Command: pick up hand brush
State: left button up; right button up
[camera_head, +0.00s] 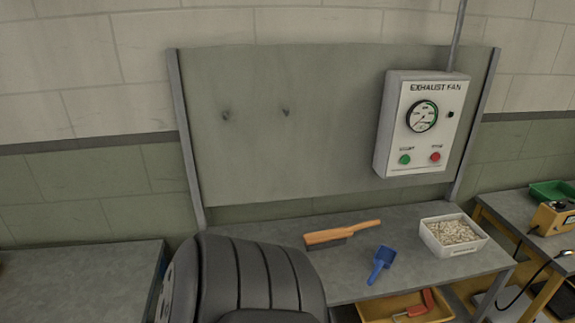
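The hand brush (342,233) lies on the grey bench (400,217) below the backboard. It has an orange-brown wooden handle pointing right and dark bristles under its left part. Nothing touches it from above. Neither of my grippers shows in the head view.
A blue scoop (381,264) lies in front of the brush, and a white bin of pale pellets (431,240) stands to its right. A black ribbed, seat-like shape (250,275) hides the bench's left part. A yellow tray (377,309) sits below. An exhaust fan box (394,124) hangs on the backboard.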

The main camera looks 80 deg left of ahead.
aim_at(314, 242)
jog(key=u, duration=1.9)
jog(key=l+u, duration=0.1)
jog(key=i+l, duration=0.05)
jog(key=l, duration=0.05)
